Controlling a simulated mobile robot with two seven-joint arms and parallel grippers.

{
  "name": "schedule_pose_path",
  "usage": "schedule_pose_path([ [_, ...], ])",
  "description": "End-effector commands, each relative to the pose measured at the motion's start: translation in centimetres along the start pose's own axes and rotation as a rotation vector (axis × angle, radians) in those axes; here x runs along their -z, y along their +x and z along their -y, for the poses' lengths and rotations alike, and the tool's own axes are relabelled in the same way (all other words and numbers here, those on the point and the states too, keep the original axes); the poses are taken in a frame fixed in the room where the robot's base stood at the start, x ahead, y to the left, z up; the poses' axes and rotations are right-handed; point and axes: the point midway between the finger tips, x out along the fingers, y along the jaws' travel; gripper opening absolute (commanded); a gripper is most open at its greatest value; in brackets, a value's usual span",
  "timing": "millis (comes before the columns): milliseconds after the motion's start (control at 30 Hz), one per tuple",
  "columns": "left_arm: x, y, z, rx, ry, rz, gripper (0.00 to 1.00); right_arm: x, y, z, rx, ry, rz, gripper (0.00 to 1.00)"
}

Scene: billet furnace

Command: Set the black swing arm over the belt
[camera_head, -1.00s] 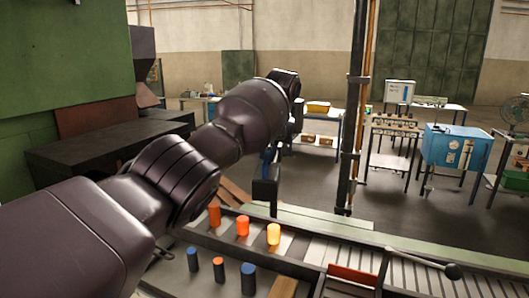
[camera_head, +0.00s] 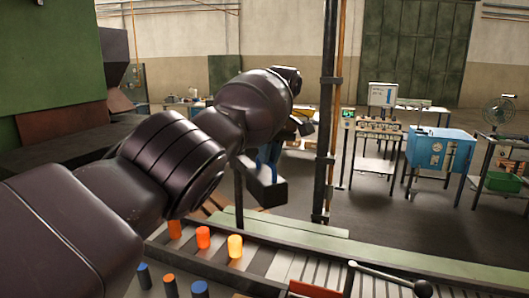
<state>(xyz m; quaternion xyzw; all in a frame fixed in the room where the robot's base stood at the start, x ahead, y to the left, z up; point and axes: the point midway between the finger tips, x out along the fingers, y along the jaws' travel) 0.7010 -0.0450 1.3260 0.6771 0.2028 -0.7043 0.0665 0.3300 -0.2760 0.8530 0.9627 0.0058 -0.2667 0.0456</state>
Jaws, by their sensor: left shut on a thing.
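The black swing arm (camera_head: 266,191) shows as a dark bar running from a thin dark upright post (camera_head: 239,205) toward me, with its blocky end left of the tall column. My left arm comes in from the left, and its wrist bends down above that end. My left gripper (camera_head: 272,163) is shut on the swing arm, partly hidden behind my own wrist; the exact contact is hard to see. The slatted belt (camera_head: 318,272) runs along the bottom right, nearer to me than the swing arm's end. My right gripper is not in view.
A lever with a black knob (camera_head: 423,288) lies across the belt. A tall dark column (camera_head: 325,130) rises behind the belt. Tables and a blue cabinet (camera_head: 440,150) stand farther back.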

Motion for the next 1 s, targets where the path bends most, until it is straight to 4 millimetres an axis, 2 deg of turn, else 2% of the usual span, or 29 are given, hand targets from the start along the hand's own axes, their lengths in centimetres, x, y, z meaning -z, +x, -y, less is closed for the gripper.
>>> schedule_pose_path([
  [267,-0.06,-0.3,-0.13,-0.002,-0.045,0.003,0.0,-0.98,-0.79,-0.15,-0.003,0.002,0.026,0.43],
  [800,-0.11,-0.41,-0.24,-0.006,-0.059,0.003,0.0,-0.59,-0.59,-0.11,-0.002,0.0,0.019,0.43],
  [833,-0.11,-0.42,-0.25,-0.006,-0.059,0.003,0.17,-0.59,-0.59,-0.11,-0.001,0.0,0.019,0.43],
  [967,-0.13,-0.33,-0.24,-0.005,-0.058,0.005,0.37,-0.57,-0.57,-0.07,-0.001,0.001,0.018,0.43],
  [1000,-0.14,-0.29,-0.24,-0.004,-0.057,0.006,0.39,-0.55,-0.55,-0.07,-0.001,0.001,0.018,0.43],
])
